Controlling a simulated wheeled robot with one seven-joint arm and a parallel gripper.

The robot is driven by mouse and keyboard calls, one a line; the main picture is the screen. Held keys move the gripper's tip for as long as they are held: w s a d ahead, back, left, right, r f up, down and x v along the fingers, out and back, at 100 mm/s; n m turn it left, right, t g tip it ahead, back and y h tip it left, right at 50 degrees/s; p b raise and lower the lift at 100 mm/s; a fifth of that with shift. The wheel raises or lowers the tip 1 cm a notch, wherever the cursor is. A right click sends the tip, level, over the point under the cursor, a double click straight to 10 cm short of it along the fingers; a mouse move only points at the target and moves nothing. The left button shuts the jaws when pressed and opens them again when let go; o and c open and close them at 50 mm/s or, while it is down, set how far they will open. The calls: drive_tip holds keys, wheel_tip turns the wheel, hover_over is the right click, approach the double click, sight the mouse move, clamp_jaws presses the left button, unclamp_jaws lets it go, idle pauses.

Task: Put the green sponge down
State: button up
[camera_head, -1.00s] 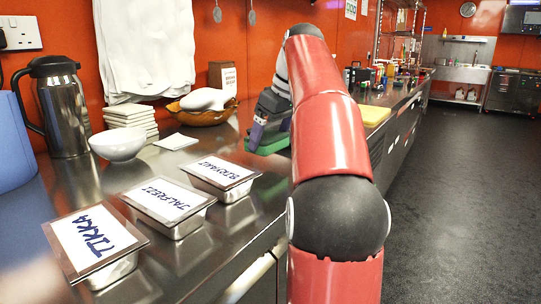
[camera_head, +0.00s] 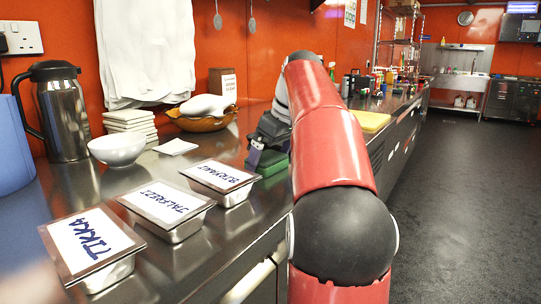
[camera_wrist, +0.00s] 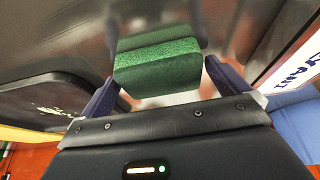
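The green sponge (camera_wrist: 157,72) sits between the two dark purple fingers of my gripper (camera_wrist: 162,72) in the wrist view. In the head view the sponge (camera_head: 272,163) shows beneath my gripper (camera_head: 262,152), low at the steel counter (camera_head: 150,165), behind the BIRYANI container. A green reflection in the steel meets the sponge's edge in the wrist view. I cannot tell for certain whether it touches the counter. My red arm hides part of the area on the right.
Lidded containers marked TIKKA (camera_head: 92,243), JALFREZI (camera_head: 168,208) and BIRYANI (camera_head: 220,180) line the counter's front edge, BIRYANI closest to my gripper. Behind stand a white bowl (camera_head: 118,150), a steel jug (camera_head: 62,115) and a brown bowl (camera_head: 200,123). A yellow board (camera_head: 372,121) lies beyond my arm.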

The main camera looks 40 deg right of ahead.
sight(278, 160)
drive_tip(key=shift+f, duration=0.1)
drive_tip(key=v, duration=0.2)
drive_tip(key=p+v, duration=0.1)
drive_tip(key=v, duration=0.1)
drive_tip(key=p+v, duration=0.1)
drive_tip(key=v, duration=0.2)
drive_tip(key=shift+w, duration=0.3)
drive_tip(key=shift+s+r, duration=0.25)
drive_tip(key=shift+r, duration=0.25)
